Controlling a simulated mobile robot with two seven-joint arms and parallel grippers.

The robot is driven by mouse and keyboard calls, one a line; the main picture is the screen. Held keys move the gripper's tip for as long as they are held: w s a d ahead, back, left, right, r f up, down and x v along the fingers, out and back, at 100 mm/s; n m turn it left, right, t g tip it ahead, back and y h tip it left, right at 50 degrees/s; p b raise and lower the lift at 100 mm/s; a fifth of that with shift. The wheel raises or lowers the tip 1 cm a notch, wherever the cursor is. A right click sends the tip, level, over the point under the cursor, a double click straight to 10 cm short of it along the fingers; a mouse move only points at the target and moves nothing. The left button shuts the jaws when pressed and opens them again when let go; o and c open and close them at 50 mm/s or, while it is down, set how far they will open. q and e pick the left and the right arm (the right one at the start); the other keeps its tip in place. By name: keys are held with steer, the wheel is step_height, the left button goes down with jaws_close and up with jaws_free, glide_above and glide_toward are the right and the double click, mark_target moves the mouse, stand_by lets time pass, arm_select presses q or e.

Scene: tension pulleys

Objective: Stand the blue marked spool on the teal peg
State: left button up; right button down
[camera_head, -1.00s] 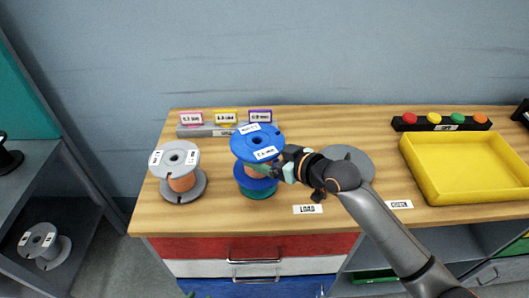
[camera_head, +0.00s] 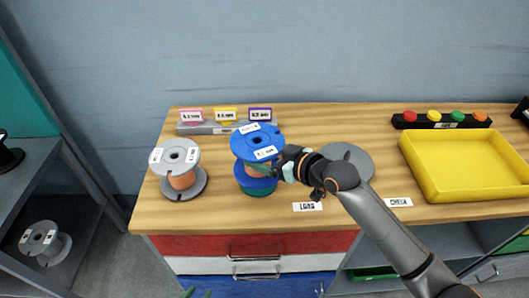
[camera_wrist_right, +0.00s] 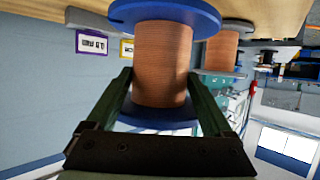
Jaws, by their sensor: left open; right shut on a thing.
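The blue marked spool (camera_head: 256,143) has blue flanges, a copper-coloured winding and white labels on its top. It stands upright directly above a teal base (camera_head: 258,189), of which only the front rim shows. The peg itself is hidden, and I cannot tell whether the spool touches the base. My right gripper (camera_head: 274,169) is shut on the spool's winding from the right. In the right wrist view its green fingers (camera_wrist_right: 159,80) lie on both sides of the copper winding (camera_wrist_right: 162,62).
A grey spool (camera_head: 179,168) stands on the worktop left of the blue one. A grey disc (camera_head: 348,158) lies behind my right arm. A yellow tray (camera_head: 470,165) is at the right, with a button strip (camera_head: 441,121) behind. A label rack (camera_head: 211,128) stands at the back.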

stand_by(0.4)
steer(key=shift+f+b, duration=0.3)
steer(key=shift+f, duration=0.15)
steer(key=shift+f+b, duration=0.4)
steer(key=shift+f, duration=0.55)
stand_by(0.6)
steer(key=shift+f+b, duration=0.4)
steer(key=shift+f, duration=0.45)
